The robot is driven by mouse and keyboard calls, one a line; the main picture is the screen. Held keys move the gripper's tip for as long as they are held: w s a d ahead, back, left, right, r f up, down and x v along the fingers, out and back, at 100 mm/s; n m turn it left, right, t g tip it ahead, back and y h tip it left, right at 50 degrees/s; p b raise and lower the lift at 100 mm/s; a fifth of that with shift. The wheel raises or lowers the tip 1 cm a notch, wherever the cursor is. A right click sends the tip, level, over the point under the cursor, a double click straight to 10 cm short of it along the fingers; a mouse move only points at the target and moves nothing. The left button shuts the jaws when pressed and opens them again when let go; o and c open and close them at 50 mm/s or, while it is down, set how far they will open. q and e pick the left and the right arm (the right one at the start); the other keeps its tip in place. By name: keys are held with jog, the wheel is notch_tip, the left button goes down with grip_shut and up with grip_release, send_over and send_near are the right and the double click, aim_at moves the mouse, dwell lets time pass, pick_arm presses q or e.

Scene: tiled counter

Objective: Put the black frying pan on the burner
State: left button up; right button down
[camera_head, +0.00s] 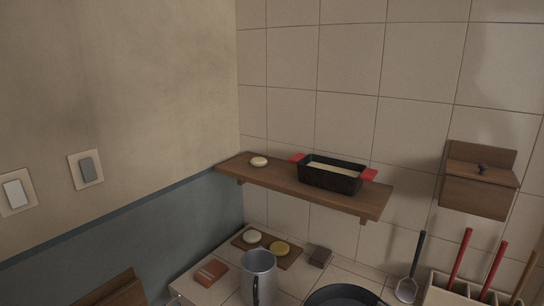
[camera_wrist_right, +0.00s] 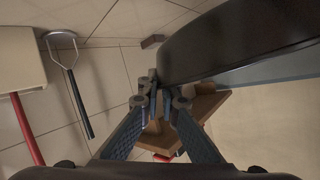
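The black frying pan (camera_head: 340,295) shows only in part at the bottom edge of the head view. In the right wrist view its dark curved side (camera_wrist_right: 235,42) fills the upper right, close to the camera. My right gripper (camera_wrist_right: 165,92) has its fingertips nearly together at the pan's near edge and appears shut on it. The exact contact is partly hidden by the fingers. My right gripper is out of the head view. My left gripper is in neither view. I cannot make out a burner in either view.
A metal mug (camera_head: 258,277) stands left of the pan. Behind it are a board (camera_head: 268,257) with two round items and small blocks. A wooden shelf (camera_head: 285,187) above holds a black loaf dish (camera_head: 330,176). A skimmer (camera_head: 408,288) and a utensil holder (camera_head: 445,296) are at right.

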jog(key=s+a+n+y, duration=0.1)
jog(key=s, duration=0.1)
jog(key=s+a+r+n+g+y, duration=0.1)
jog(key=s+n+y, duration=0.1)
jog(key=s, duration=0.1)
jog(key=s+a+n+g+y, duration=0.1)
jog(key=s, duration=0.2)
jog(key=shift+a+r+b, duration=0.15)
jog(key=shift+a+b, duration=0.2)
jog(key=shift+b, duration=0.05)
jog(key=s+a+r+n+g+y, duration=0.2)
jog(key=s+a+r+n, duration=0.1)
jog(key=s+a+r, duration=0.1)
jog(key=shift+s+r+g+y, duration=0.4)
jog(key=shift+s+r, duration=0.1)
jog(key=shift+s, duration=0.5)
jog(key=shift+a+f, duration=0.1)
jog(key=shift+f, duration=0.15)
